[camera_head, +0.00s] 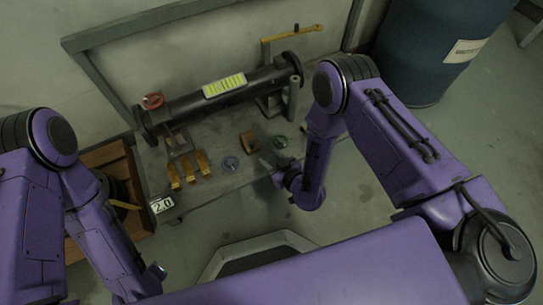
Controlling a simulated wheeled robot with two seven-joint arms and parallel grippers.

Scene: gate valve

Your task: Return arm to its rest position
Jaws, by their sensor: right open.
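My right arm (372,120) reaches from the right toward the bench. My right gripper (268,170) is open beside the bench's front edge, apart from the pipe, and nothing shows between its fingers. A black pipe (190,109) with a yellow-green label lies across the back of the bench. A small red handwheel (153,100) is at its left end, and a long yellow lever (291,34) stands above its right end. My left arm (95,225) hangs folded down at the left, and its gripper cannot be seen.
On the bench (215,192) lie yellow pronged parts (188,172), a blue ring (231,163), a brown block (250,141) and a green round part (280,142). A wooden crate (112,155) stands left. A blue barrel (430,50) stands back right. Floor at right is clear.

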